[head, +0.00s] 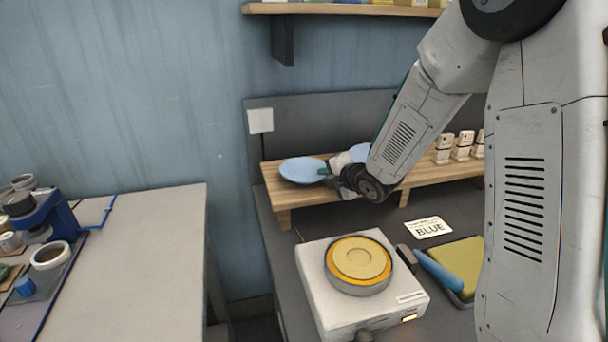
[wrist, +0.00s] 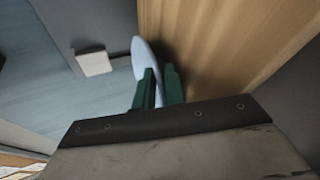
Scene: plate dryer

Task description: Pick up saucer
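A pale blue saucer (head: 302,170) is at the left end of the wooden shelf bench. In the wrist view the saucer (wrist: 142,58) shows nearly edge-on, with its rim between the green fingers of my gripper (wrist: 159,88). The fingers are close together and appear shut on the rim. In the head view my gripper (head: 326,172) reaches the saucer's right side. I cannot tell whether the saucer touches the bench. A second pale blue dish (head: 360,152) shows behind, partly hidden by my arm.
The wooden bench (head: 285,198) stands against a grey back panel. Below it are a white device (head: 318,290) with a round yellow top, a "BLUE" card (head: 428,228) and a yellow tray (head: 462,262). Wooden tags (head: 462,146) stand at the right. A shelf (head: 345,9) hangs above.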

